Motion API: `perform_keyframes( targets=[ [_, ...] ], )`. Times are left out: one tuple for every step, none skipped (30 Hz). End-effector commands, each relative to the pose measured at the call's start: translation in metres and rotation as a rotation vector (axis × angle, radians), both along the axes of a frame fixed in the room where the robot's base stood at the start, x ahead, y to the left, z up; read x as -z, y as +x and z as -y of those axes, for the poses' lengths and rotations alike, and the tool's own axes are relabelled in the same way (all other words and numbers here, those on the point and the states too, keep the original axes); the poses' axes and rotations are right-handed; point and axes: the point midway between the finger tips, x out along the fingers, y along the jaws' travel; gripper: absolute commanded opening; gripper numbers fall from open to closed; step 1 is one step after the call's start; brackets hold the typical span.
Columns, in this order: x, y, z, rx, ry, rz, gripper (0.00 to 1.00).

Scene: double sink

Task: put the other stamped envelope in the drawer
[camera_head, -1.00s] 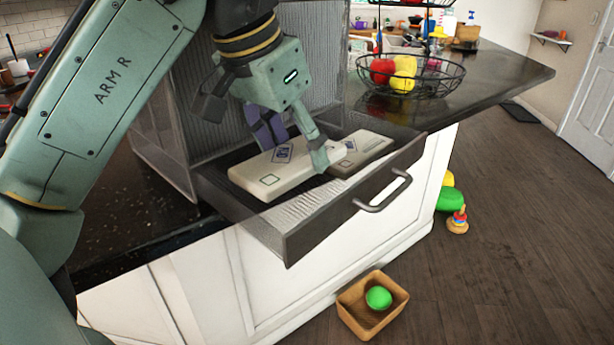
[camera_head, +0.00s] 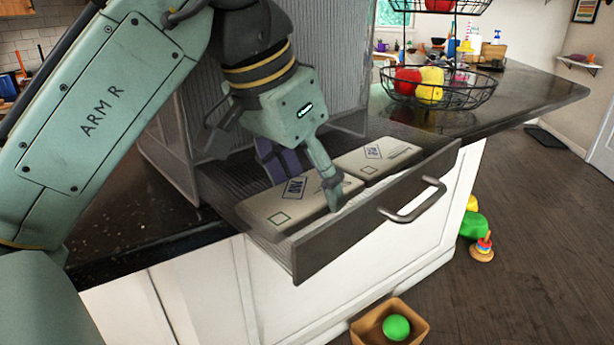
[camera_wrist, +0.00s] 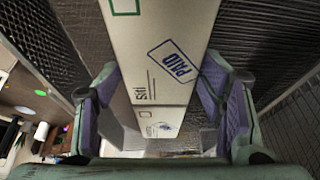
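One stamped envelope (camera_head: 303,205), pale with a blue PAID stamp and a green square, lies almost flat in the open drawer (camera_head: 330,245). My gripper (camera_head: 305,185) is above it, one finger along its front edge and the other behind it. In the wrist view the fingertips of my gripper (camera_wrist: 160,65) appear to touch both sides of this envelope (camera_wrist: 155,45), so it looks shut on it. A second stamped envelope (camera_head: 378,155) lies beside it, farther right in the drawer. It also shows in the wrist view (camera_wrist: 162,122).
A ribbed, see-through grey box (camera_head: 330,50) stands on the dark counter (camera_head: 130,225) behind the drawer. A wire fruit basket (camera_head: 445,98) is at the back right. A small bin (camera_head: 370,325) with a green ball and several toys (camera_head: 478,225) are on the floor.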

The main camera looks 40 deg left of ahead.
Motion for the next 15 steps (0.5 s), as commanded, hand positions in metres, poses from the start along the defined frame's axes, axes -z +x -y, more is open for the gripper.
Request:
perform_keyframes(
  targets=[
    [-0.0004, -0.0001, 0.0, 0.0, 0.0, 0.0, 0.68],
    [-0.0003, 0.0, 0.0, 0.0, 0.0, 0.0, 0.7],
    [-0.0003, 0.0, -0.0001, 0.0, 0.0, 0.0, 0.72],
    [-0.0003, 0.0, -0.0001, 0.0, 0.0, 0.0, 0.74],
    [-0.0003, 0.0, -0.0001, 0.0, 0.0, 0.0, 0.76],
    [-0.0003, 0.0, -0.0001, 0.0, 0.0, 0.0, 0.79],
    [-0.0003, 0.0, -0.0001, 0.0, 0.0, 0.0, 0.81],
    [-0.0004, 0.0001, -0.0001, 0.0, 0.0, 0.0, 0.81],
    [-0.0003, 0.0, -0.0001, 0.0, 0.0, 0.0, 0.81],
    [-0.0004, 0.0001, -0.0001, 0.0, 0.0, 0.0, 0.81],
    [-0.0004, 0.0001, -0.0001, 0.0, 0.0, 0.0, 0.81],
    [-0.0003, 0.0, -0.0001, 0.0, 0.0, 0.0, 0.81],
    [-0.0003, 0.0, -0.0001, 0.0, 0.0, 0.0, 0.81],
    [-0.0003, 0.0, -0.0001, 0.0, 0.0, 0.0, 0.81],
    [-0.0004, 0.0001, -0.0001, 0.0, 0.0, 0.0, 0.81]
  ],
)
